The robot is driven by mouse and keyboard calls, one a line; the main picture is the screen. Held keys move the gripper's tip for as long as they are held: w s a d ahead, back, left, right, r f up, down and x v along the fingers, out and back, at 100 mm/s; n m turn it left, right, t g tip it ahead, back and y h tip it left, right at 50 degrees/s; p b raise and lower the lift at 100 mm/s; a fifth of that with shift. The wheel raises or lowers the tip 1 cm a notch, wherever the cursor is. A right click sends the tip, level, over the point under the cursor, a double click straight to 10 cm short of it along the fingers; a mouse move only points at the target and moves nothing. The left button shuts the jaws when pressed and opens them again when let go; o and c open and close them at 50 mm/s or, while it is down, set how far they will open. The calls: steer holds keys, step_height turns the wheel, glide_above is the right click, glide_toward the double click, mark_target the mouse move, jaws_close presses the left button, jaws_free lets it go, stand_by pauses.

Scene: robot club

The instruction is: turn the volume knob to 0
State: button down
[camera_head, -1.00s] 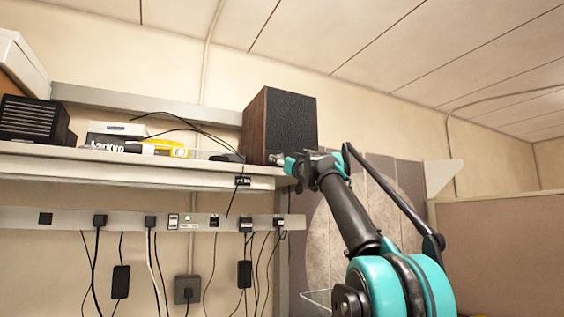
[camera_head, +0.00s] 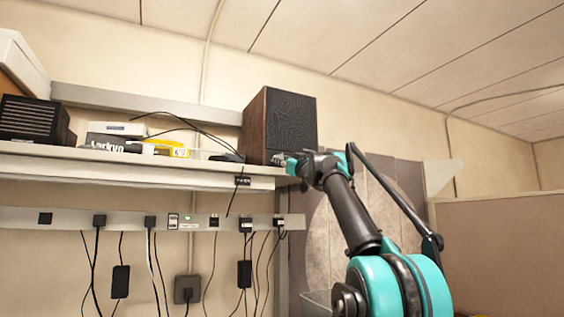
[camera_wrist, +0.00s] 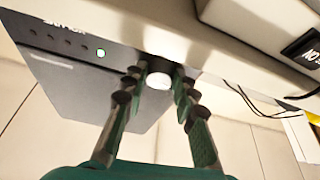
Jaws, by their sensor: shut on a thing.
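A speaker box (camera_head: 292,122) with a dark front and a brown wooden side stands at the right end of the shelf. In the wrist view its dark panel (camera_wrist: 65,75) shows on the left, with a row of small dots and a small greenish-white light. A pale round knob (camera_wrist: 158,81) lies between the fingertips of my gripper (camera_wrist: 160,72). The fingers are shut on it, one on each side. The knob's scale and pointer cannot be made out.
The shelf (camera_head: 120,164) carries a black box (camera_head: 36,119), a white carton (camera_head: 115,136), a yellow item (camera_head: 165,148) and loose cables left of the speaker. A power strip (camera_head: 70,219) with several plugs runs below. A partition (camera_head: 505,230) stands at the right.

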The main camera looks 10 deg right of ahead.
steer(key=shift+w+d+r+n+g+y, duration=0.1)
steer(key=shift+n+g+y, duration=0.5)
steer(key=shift+n, duration=1.15)
steer(key=shift+s+d+n+g+y, duration=0.15)
steer(key=shift+n+g+y, duration=0.45)
steer(key=shift+n, duration=1.1)
steer(key=shift+w+d+r+n+g+y, duration=0.15)
steer(key=shift+n+g+y, duration=0.45)
steer(key=shift+n, duration=1.15)
steer(key=shift+a+f+n, duration=0.1)
steer(key=shift+n, duration=0.2)
steer(key=c, duration=1.2)
jaws_free()
steer(key=shift+v, duration=4.05)
